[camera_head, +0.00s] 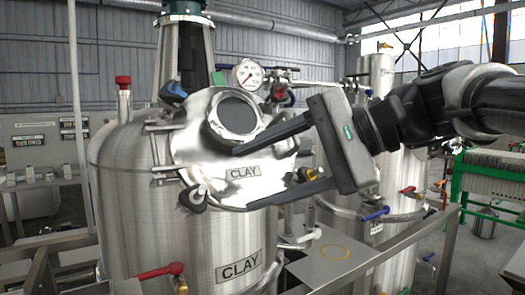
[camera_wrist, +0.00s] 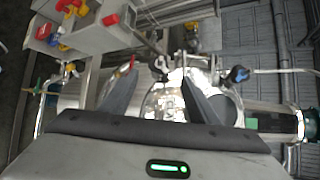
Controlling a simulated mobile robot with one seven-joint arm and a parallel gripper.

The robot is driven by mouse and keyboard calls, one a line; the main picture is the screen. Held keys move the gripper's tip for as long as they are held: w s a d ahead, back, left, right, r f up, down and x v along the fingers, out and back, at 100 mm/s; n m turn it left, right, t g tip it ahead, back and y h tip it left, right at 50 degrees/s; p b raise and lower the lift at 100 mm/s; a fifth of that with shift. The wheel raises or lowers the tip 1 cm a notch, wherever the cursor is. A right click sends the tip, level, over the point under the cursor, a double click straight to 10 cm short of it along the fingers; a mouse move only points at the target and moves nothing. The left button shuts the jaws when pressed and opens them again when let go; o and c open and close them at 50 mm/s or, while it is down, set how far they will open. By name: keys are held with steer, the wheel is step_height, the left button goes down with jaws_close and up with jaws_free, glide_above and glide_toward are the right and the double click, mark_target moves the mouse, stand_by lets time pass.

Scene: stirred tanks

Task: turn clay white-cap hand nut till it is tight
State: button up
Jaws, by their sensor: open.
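A blue-capped hand nut (camera_head: 173,91) is at the lid's upper left and a yellow-capped one (camera_head: 306,174) is by my lower finger. A pressure gauge (camera_head: 248,74) and pipes stand behind. A red-handled valve (camera_head: 160,271) is low in front. A metal rail (camera_head: 420,232) runs at right.

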steer(key=v, duration=0.7)
steer(key=shift+p, duration=0.3)
